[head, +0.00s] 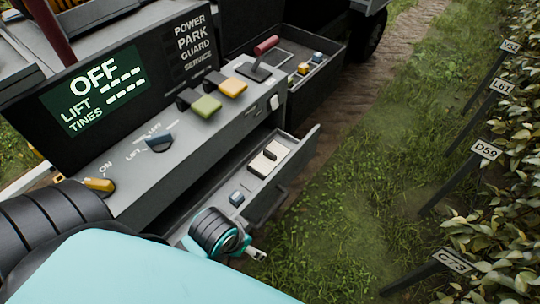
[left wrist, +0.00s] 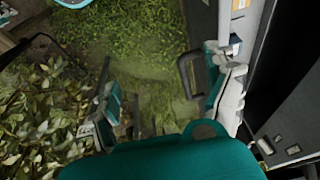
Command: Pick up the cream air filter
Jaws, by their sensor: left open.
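The cream air filter (head: 268,158) is a flat cream block with a dark handle-like part on top. It lies in the open grey drawer (head: 300,152) below the console in the head view. My left gripper (head: 255,253) is at the near end of the drawer, apart from the filter, and mostly hidden by its own wrist. In the left wrist view my left gripper (left wrist: 150,95) has its fingers wide apart with nothing between them, over grass. My right gripper is not in view.
A small blue-grey block (head: 237,198) sits in the drawer's near part. The console (head: 205,125) with levers and switches overhangs the drawer's left side. A dark tray (head: 318,72) with small parts stands beyond. Grass is open to the right, then a hedge with label stakes (head: 485,150).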

